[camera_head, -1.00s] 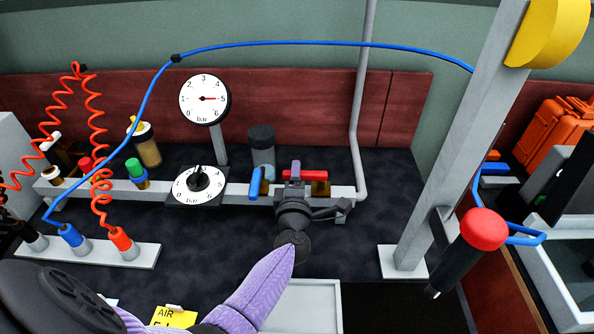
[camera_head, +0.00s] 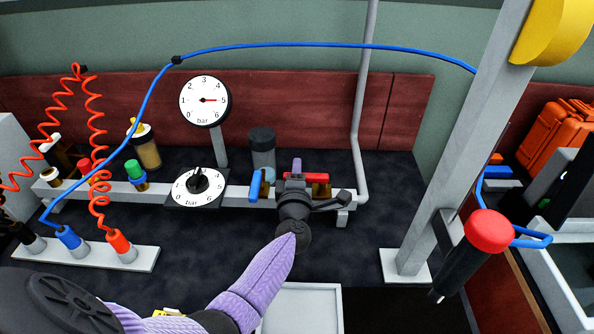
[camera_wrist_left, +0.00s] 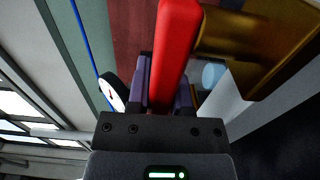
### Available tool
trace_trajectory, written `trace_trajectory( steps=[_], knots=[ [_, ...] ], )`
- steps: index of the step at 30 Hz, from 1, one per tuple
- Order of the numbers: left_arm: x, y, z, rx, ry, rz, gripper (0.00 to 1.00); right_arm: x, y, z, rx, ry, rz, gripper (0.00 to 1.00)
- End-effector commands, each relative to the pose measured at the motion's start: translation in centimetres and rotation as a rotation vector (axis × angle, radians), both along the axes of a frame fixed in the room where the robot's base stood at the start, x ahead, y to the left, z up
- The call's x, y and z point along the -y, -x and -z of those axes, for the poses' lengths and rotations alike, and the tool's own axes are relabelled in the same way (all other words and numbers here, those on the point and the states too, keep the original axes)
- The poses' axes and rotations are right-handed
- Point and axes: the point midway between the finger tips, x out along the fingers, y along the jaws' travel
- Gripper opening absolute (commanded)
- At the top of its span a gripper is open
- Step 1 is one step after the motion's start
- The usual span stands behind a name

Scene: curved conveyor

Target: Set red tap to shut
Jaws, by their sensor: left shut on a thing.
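The red tap (camera_head: 309,177) has a red lever lying sideways along the grey pipe rail, over a brass body (camera_head: 321,189). My left gripper (camera_head: 296,167) reaches it from the front, its dark wrist covering part of the tap. In the left wrist view the red lever (camera_wrist_left: 176,45) runs between the two purple fingers, and the left gripper (camera_wrist_left: 163,88) is shut on it. My right gripper does not show.
Two gauges, the upright one (camera_head: 205,101) and the lower dial (camera_head: 199,187), stand left of the tap. A grey post (camera_head: 459,140) and a black cylinder with a red cap (camera_head: 488,231) stand right. A blue hose (camera_head: 300,43) arches overhead.

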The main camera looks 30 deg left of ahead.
Motion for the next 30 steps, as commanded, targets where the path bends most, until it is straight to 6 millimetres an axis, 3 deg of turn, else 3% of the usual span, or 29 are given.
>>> trace_trajectory(
  steps=[30],
  knots=[
    [0.04, 0.03, 0.12, -0.002, 0.000, 0.001, 0.00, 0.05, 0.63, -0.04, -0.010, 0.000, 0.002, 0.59]
  ],
)
